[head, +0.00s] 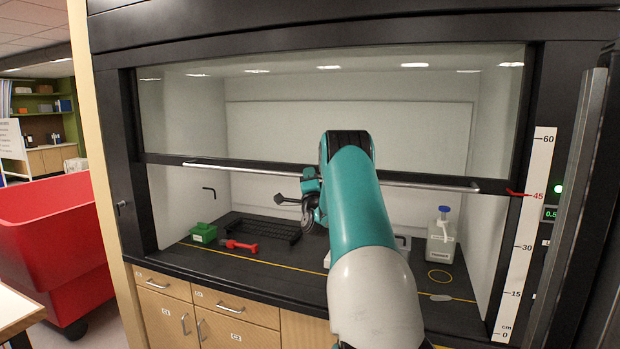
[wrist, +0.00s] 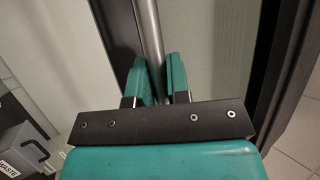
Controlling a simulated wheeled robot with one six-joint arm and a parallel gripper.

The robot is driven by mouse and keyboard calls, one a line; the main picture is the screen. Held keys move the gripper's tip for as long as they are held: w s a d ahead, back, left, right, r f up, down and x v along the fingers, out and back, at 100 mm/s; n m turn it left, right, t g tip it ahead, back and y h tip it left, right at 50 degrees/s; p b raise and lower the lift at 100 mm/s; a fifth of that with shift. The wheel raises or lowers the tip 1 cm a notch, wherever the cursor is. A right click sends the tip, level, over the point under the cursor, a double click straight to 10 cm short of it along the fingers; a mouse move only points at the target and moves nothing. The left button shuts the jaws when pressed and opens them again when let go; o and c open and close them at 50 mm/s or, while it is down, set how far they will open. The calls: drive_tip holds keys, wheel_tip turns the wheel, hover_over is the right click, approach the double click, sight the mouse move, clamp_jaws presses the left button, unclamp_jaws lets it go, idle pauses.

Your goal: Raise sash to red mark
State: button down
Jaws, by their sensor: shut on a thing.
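The fume hood's sash is a glass pane in a black frame. Its lower rail (head: 165,159) carries a long metal handle bar (head: 430,186), which also shows in the wrist view (wrist: 149,25). The sash is partly raised, with an open gap below it. A red mark (head: 516,193) sits beside the 45 on the white scale (head: 533,235) at right. The right end of the lower rail looks about level with this mark. In the wrist view, my gripper (wrist: 163,72) is shut on the handle bar, one teal finger on each side. In the head view my arm hides most of the grip.
Wooden drawers (head: 235,308) are below the worktop. A red bin (head: 55,240) stands at left. A grey bin (wrist: 22,148) shows in the wrist view.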

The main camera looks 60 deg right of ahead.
drive_tip(key=c, duration=1.1)
unclamp_jaws()
drive_tip(key=shift+s+a+f+b, duration=0.25)
drive_tip(key=shift+f+b, duration=0.3)
drive_tip(key=shift+b, duration=0.65)
drive_tip(key=b+v, duration=1.6)
drive_tip(key=b, duration=0.5)
drive_tip(key=shift+a, duration=0.2)
drive_tip(key=shift+r, duration=0.2)
